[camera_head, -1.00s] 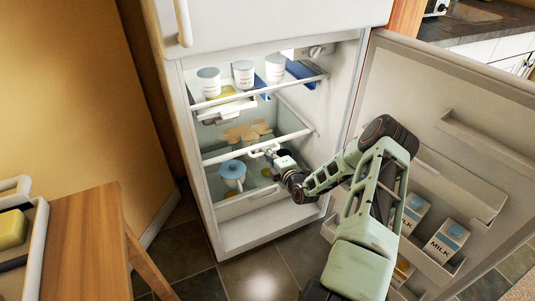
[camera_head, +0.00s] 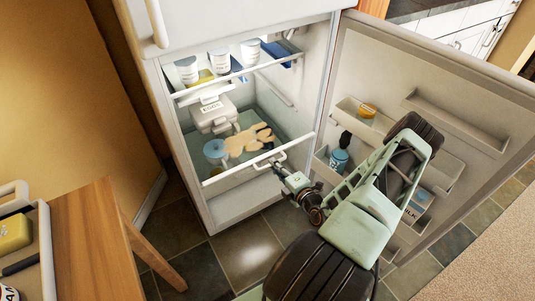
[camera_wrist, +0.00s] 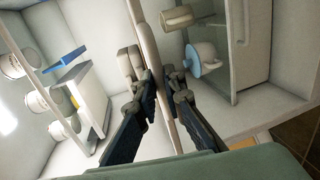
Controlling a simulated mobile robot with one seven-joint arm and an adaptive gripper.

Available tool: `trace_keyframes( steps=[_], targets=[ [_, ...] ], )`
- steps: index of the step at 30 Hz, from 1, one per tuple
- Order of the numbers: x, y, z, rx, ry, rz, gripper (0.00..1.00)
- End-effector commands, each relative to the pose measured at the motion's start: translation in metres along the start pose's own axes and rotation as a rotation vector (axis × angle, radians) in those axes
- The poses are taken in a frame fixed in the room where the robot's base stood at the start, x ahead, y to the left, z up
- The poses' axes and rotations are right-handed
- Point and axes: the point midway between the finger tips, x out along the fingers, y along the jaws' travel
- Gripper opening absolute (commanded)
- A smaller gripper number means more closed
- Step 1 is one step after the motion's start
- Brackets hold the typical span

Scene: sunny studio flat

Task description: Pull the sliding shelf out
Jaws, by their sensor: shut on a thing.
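The sliding shelf (camera_head: 225,174) is a glass pane with a white front rail in the open fridge. It stands out past the upper shelf. Its white handle (camera_head: 268,160) sits at the middle of the rail. My gripper (camera_head: 281,169) is shut on this handle. In the wrist view, my gripper's dark fingers (camera_wrist: 161,82) close around the pale handle, partly hiding it. A tan flat item (camera_head: 250,140) and a white egg box (camera_head: 213,116) show at the shelf. A blue-lidded pot (camera_head: 215,152) shows through the glass below.
The upper shelf (camera_head: 240,76) holds several white tubs (camera_head: 221,61). The open fridge door (camera_head: 430,95) stands right of my arm, with bins holding a blue-lidded jar (camera_head: 339,160) and milk. A wooden table (camera_head: 85,245) is at left. Tiled floor (camera_head: 245,255) before the fridge is clear.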

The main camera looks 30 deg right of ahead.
Motion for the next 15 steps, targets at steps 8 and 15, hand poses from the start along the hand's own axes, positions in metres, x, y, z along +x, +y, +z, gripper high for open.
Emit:
trace_keyframes(
  steps=[8, 15],
  targets=[
    [-0.018, -0.003, 0.002, 0.0, -0.003, 0.001, 0.0],
    [-0.019, -0.004, 0.002, -0.001, -0.002, 0.001, 0.0]
  ],
)
